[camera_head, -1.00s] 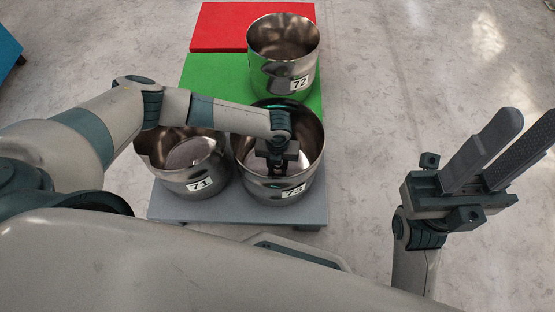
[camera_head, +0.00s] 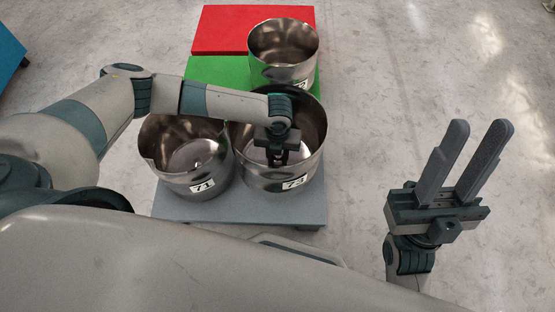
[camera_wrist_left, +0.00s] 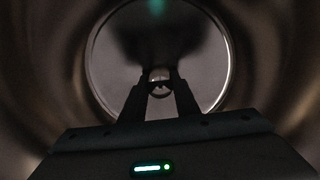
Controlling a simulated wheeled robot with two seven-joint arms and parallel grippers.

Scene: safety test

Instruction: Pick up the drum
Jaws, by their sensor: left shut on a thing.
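Three shiny metal drums stand at the platform (camera_head: 240,209). Drum 73 (camera_head: 262,178) is on the right, drum 71 (camera_head: 190,187) beside it on the left, and drum 72 (camera_head: 268,72) is behind. My left gripper (camera_head: 277,158) reaches down inside drum 73. In the left wrist view its fingers (camera_wrist_left: 160,84) are closed around a small round knob in the middle of the drum's floor. Whether drum 73 is clear of the platform I cannot tell; its underside is hidden. My right gripper (camera_head: 472,155) is open and empty, right of the platform.
A green area (camera_head: 212,68) and a red mat (camera_head: 225,28) lie at the back. A blue object (camera_head: 8,48) is at the far left edge. The concrete floor (camera_head: 400,80) to the right is clear. Drum 71 and drum 73 are very close together.

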